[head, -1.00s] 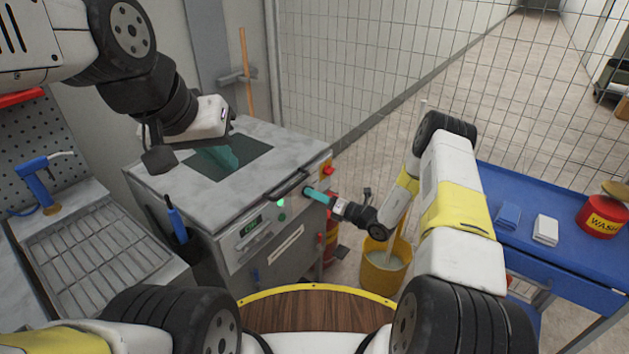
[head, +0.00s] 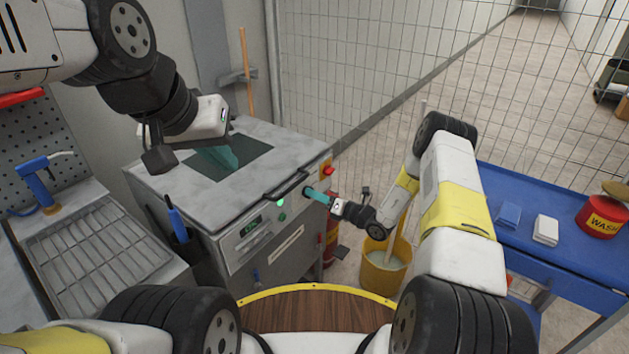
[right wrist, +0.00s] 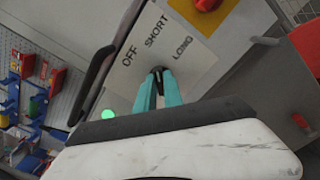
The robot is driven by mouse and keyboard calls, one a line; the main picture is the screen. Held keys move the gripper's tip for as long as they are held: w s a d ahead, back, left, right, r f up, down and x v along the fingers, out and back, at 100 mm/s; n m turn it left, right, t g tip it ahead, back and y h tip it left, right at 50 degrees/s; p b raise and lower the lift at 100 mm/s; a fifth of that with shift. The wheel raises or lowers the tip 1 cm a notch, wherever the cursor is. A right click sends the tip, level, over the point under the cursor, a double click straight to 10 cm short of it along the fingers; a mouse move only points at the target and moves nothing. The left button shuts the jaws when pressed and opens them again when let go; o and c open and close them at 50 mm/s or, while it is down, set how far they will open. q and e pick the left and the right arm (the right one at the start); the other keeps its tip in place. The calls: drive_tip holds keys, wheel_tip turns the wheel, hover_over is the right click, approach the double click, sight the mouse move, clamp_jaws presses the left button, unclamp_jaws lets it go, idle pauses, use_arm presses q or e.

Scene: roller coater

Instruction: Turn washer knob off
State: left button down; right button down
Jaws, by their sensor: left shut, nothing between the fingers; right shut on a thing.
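The washer (head: 235,200) is a grey metal cabinet with a dark window in its lid. Its small dark knob (head: 306,190) is at the right end of the front panel, mostly hidden by my right gripper (head: 311,193). In the right wrist view, the teal fingertips (right wrist: 158,73) are shut on the knob (right wrist: 157,69). The label plate (right wrist: 165,50) reads OFF on the left, SHORT above and LONG on the right. I cannot tell which label the knob points to. My left gripper (head: 220,157) is shut and empty, above the lid window.
A black lid handle (head: 287,186) is just left of the knob. A red button on a yellow plate (head: 327,170) is close above it. A yellow mop bucket (head: 384,275) stands at the right, beside a blue table (head: 550,250). A grated sink (head: 95,250) is at the left.

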drive_tip(key=shift+s+n, duration=0.1)
drive_tip(key=shift+n, duration=3.9)
drive_tip(key=shift+f, duration=0.1)
drive_tip(key=c, duration=1.5)
unclamp_jaws()
drive_tip(key=shift+o, duration=0.2)
drive_tip(key=v, duration=0.7)
drive_tip(key=shift+s+d, duration=0.25)
drive_tip(key=shift+d, duration=0.05)
